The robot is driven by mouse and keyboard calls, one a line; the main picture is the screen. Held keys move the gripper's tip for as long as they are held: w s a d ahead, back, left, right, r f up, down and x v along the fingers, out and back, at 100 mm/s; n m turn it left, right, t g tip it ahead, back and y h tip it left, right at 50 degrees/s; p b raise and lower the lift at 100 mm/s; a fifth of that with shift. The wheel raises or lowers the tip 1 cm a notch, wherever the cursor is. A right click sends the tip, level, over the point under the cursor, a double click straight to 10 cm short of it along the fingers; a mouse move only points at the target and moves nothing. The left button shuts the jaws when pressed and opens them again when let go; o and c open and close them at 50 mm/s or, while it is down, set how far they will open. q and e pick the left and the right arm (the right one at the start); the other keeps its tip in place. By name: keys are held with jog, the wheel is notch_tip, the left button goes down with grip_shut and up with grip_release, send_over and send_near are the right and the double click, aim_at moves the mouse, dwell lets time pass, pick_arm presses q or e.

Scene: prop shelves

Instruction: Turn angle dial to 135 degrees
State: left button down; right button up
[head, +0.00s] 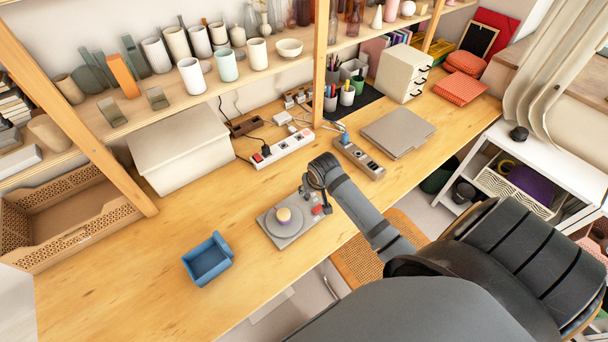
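The angle dial (269,229) is a grey square plate with a round grey disc, lying flat on the wooden desk near its front edge. A small knob (284,215), cream on top and purplish at the side, stands on the disc. The angle marks are too small to read. My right arm reaches in from the lower right. My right gripper (317,205) points down at the right edge of the plate, to the right of the knob and apart from it. Small red parts show beside the fingers. Whether the fingers are open is too small to tell. My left gripper is out of view.
A blue open box (208,260) stands left of the dial. A power strip (283,151), a grey switch block (359,158) and a closed laptop (398,132) lie behind. A wooden shelf post (320,65) rises at the back.

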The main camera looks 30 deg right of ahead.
aim_at(307, 195)
jog(key=x, duration=0.6)
jog(key=shift+w, duration=0.1)
jog(key=x, duration=0.3)
jog(key=shift+f, duration=0.15)
jog(key=shift+c, duration=0.4)
jog(key=c, duration=0.7)
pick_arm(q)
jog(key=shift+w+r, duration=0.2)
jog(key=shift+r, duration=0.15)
pick_arm(e)
grip_shut()
